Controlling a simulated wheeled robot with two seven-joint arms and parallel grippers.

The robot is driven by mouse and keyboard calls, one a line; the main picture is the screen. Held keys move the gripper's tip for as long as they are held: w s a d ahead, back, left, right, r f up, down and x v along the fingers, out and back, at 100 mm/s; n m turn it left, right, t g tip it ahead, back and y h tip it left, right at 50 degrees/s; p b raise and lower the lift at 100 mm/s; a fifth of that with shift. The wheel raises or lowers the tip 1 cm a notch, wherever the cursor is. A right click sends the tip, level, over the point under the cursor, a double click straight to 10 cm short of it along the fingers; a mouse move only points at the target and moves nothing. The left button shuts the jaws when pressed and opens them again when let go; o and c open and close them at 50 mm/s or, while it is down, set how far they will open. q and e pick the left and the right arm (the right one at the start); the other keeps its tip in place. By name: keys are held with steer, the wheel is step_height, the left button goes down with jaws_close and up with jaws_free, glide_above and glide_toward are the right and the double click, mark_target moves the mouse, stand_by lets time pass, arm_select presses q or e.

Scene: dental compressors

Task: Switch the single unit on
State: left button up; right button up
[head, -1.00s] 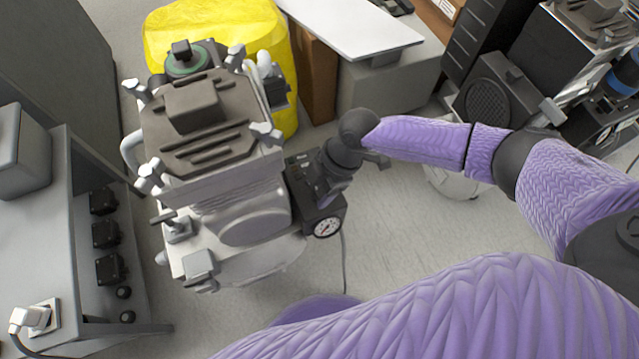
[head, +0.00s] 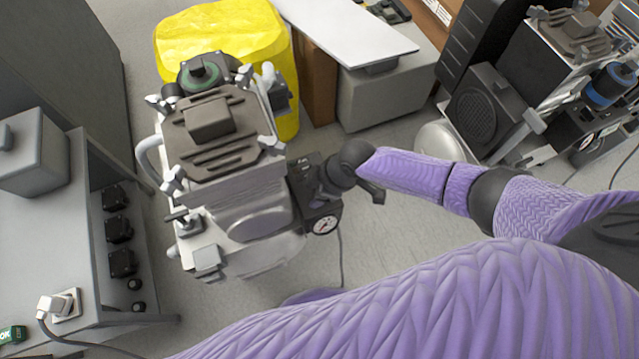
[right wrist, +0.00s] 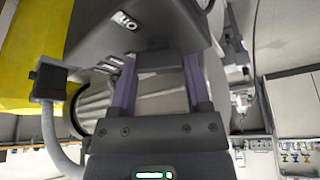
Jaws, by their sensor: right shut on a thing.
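The compressor (head: 235,215), a pale metal unit with a dark ribbed top, stands at left centre in the head view. On its right side is a black switch box (head: 300,185) with a round pressure gauge (head: 324,225). My right gripper (head: 322,188) is at this box, its fingers mostly hidden by my wrist. In the right wrist view, the purple fingers of the right gripper (right wrist: 157,85) are shut on a dark switch knob (right wrist: 155,62) under the box (right wrist: 150,25), which carries an I/O-like mark (right wrist: 127,20). The knob's setting cannot be told. My left gripper is out of view.
A yellow bin or bag (head: 222,35) stands behind the compressor. A grey bench (head: 50,240) with black knobs is at left. Another compressor (head: 560,60) with a black box stands at upper right. Floor is clear in front of the grey cabinet (head: 385,100).

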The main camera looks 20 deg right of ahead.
steer(key=m+p, duration=0.1)
steer(key=m+t+p, duration=0.1)
steer(key=m+p, duration=0.1)
steer(key=shift+r+m+h, duration=0.2)
steer(key=shift+m+h, duration=0.1)
steer(key=shift+h, duration=0.1)
steer(key=shift+s+a+m+h+p, duration=0.1)
steer(key=shift+m+h+p, duration=0.2)
steer(key=shift+m+p, duration=0.45)
steer(key=m+t+p, duration=0.1)
steer(key=m, duration=0.2)
steer(key=shift+f+h, duration=0.1)
steer(key=shift+h, duration=0.3)
steer(key=shift+f+m+h+p, duration=0.1)
steer(key=shift+m+h+p, duration=0.3)
steer(key=shift+m, duration=0.85)
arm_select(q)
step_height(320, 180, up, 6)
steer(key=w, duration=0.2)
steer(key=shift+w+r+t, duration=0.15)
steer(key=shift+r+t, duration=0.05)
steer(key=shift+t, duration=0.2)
arm_select(e)
steer(key=shift+m+h, duration=0.4)
steer(key=shift+m, duration=0.3)
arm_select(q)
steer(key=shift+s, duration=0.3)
